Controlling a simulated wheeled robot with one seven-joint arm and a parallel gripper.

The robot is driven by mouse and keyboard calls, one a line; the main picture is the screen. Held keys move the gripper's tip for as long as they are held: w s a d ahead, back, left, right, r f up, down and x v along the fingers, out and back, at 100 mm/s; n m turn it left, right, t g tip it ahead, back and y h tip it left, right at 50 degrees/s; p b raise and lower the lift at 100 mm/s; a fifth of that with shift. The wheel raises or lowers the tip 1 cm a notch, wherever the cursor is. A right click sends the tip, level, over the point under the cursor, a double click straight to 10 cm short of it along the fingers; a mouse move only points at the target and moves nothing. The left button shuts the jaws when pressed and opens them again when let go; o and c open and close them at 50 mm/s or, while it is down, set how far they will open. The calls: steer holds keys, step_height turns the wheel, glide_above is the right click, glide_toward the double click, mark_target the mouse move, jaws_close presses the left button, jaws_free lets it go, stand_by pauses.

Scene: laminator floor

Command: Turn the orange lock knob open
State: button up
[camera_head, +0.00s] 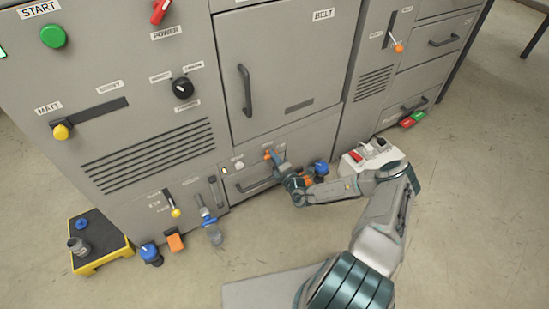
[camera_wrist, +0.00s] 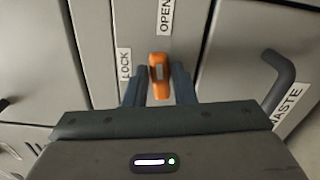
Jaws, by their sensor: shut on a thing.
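The orange lock knob (camera_wrist: 159,72) sits on a grey panel in the wrist view, between a LOCK label (camera_wrist: 125,63) on the left and an OPEN label (camera_wrist: 165,17) above. Its long side runs nearly up and down in that view, tilted slightly. My gripper (camera_wrist: 159,88) has one finger on each side of the knob and is shut on it. In the head view my gripper (camera_head: 277,160) is low at the machine's front, and a bit of the orange knob (camera_head: 267,154) shows at its tip. The knob's base is hidden.
A drawer handle (camera_wrist: 285,80) with a WASTE label (camera_wrist: 287,106) is right of the knob. In the head view, a white box (camera_head: 352,163) with a red part stands near my arm. A black and yellow step (camera_head: 105,243) and several small items are on the floor to the left.

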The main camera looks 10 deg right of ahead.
steer(key=shift+s+a+f+m, duration=0.15)
steer(key=shift+m, duration=0.65)
steer(key=o, duration=1)
steer(key=p+v, duration=0.3)
steer(key=v, duration=1)
steer(key=shift+s, duration=0.35)
